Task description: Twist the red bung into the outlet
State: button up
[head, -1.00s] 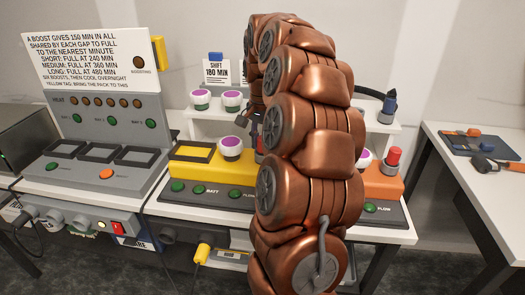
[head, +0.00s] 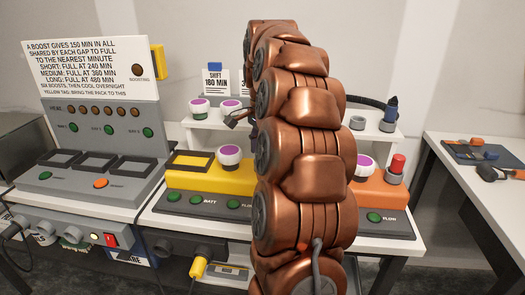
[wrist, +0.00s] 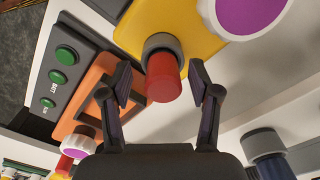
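The red bung (wrist: 163,80) shows in the wrist view between the two fingers of my gripper (wrist: 160,73). My gripper is open, with a visible gap on each side of the bung. Behind the bung is a grey collar (wrist: 163,43), the outlet on the yellow unit (wrist: 125,35); how deep the bung sits in it I cannot tell. In the head view my arm hides this bung and most of the gripper; the yellow unit (head: 238,182) shows left of the arm. A second red bung (head: 397,163) stands on the orange unit (head: 380,188).
Purple-topped white knobs stand close by, one on the yellow unit (head: 229,156). A white shelf (head: 200,131) is behind. A blue-topped fitting (head: 390,112) stands on the shelf at right. A grey charger bench (head: 90,180) is at left, a side table with tools (head: 485,152) at right.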

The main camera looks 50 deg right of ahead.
jog(key=shift+w+r, duration=0.1)
notch_tip(320, 180, up, 5)
jog(key=shift+d+r, duration=0.1)
jog(key=shift+r, duration=0.95)
jog(key=shift+a+r, duration=0.1)
jog(key=shift+a, duration=0.1)
dwell(0.5)
